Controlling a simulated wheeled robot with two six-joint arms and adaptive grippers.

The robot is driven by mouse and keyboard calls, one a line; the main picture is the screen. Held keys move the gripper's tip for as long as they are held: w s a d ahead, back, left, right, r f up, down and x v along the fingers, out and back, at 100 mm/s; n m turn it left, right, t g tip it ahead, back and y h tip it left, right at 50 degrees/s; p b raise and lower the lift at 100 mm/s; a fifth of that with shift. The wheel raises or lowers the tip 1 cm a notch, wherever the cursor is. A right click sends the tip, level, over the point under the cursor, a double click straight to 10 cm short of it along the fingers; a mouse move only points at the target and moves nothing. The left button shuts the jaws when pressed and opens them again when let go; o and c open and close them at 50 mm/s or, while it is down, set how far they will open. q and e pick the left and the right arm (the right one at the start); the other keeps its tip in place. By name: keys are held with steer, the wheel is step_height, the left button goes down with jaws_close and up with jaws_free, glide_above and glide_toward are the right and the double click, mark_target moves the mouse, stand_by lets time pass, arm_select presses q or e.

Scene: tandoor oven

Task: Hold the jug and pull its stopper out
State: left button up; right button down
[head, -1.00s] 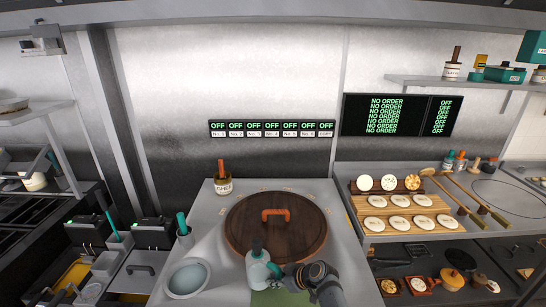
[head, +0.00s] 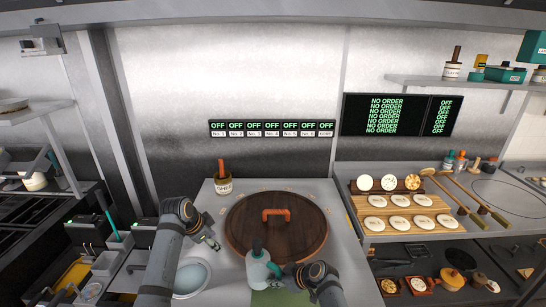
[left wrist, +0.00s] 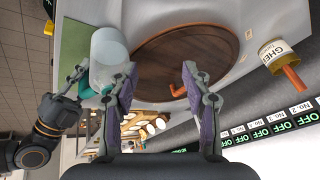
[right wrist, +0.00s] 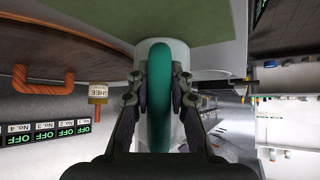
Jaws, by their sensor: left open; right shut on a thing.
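The pale jug (head: 259,274) stands in front of the round wooden lid, with its grey-green stopper (head: 256,246) at its top. The jug also shows in the left wrist view (left wrist: 108,50), where I cannot make out the stopper clearly. My right gripper (head: 279,272) is shut on the jug's teal handle (right wrist: 158,75), which lies between its fingers in the right wrist view. My left gripper (head: 211,241) is open and empty, to the left of the jug and apart from it, above the counter.
The wooden lid (head: 245,225) with an orange handle lies behind the jug. A ghee pot (head: 222,186) stands at the back left of the counter. A pale bowl (head: 205,277) is partly hidden behind my left arm. A green mat (head: 275,299) lies at the front.

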mark_target(256, 241)
arm_select(q)
steer(key=s+d+r+g+h, duration=0.1)
steer(key=d+r+h, duration=0.1)
steer(key=d, duration=0.3)
steer(key=s+d+r+h, duration=0.1)
steer(key=d+r, duration=0.2)
steer(key=d, duration=0.3)
steer(key=shift+m, duration=0.4)
steer(key=x, duration=0.5)
steer(key=shift+d+f, duration=0.1)
steer(key=shift+f, duration=0.2)
steer(key=shift+w+d+f, duration=0.2)
steer(key=shift+d+f, duration=0.15)
steer(key=shift+f, duration=0.2)
steer(key=shift+w, duration=0.15)
steer(key=shift+c, duration=0.2)
steer(key=shift+f, duration=0.1)
steer(key=c, duration=0.4)
steer(key=shift+c, duration=0.6)
jaws_close()
